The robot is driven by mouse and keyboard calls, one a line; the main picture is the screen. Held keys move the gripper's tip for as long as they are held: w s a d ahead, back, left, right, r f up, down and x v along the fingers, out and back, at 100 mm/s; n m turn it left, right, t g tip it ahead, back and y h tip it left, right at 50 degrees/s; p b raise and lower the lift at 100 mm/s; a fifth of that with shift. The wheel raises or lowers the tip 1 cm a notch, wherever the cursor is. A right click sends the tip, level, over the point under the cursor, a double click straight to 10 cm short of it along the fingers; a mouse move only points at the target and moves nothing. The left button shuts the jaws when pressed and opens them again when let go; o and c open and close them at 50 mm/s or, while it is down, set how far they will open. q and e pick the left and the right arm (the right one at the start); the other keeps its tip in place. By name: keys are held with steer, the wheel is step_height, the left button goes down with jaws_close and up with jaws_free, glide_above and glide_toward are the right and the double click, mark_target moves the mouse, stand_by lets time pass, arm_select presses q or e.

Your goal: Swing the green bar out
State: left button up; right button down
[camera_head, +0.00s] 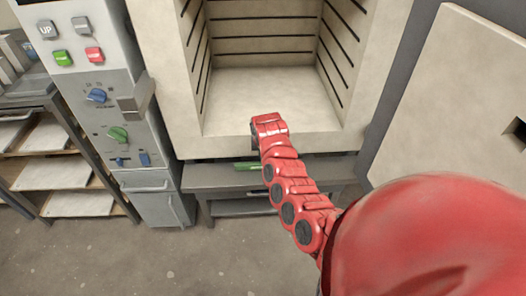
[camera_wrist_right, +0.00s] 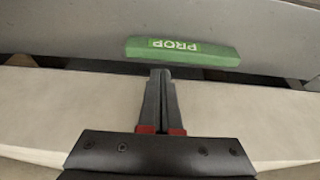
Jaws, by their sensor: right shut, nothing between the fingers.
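The green bar (camera_wrist_right: 216,59) is marked PROP, upside down in the right wrist view, and lies along a grey beam. In the head view the green bar (camera_head: 246,166) shows below the kiln's front edge, partly hidden behind my right arm. My right gripper (camera_wrist_right: 161,73) is shut and empty. Its fingertips appear just below the bar's lower edge in the wrist view, left of its middle; whether they touch it I cannot tell. In the head view the fingers are hidden by my red wrist. My left gripper is in neither view.
The open kiln chamber (camera_head: 268,92) is empty above the bar. A grey control cabinet (camera_head: 115,105) with coloured buttons and knobs stands left, beside a rack of shelves (camera_head: 70,173). The pale kiln door (camera_head: 450,85) stands open at right. Floor (camera_head: 120,262) is clear at front left.

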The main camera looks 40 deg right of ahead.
steer(key=shift+d+f, duration=0.1)
steer(key=shift+f, duration=0.45)
steer(key=shift+x, duration=0.95)
steer(key=shift+w+f, duration=0.15)
steer(key=shift+f, duration=0.05)
steer(key=shift+b, duration=0.3)
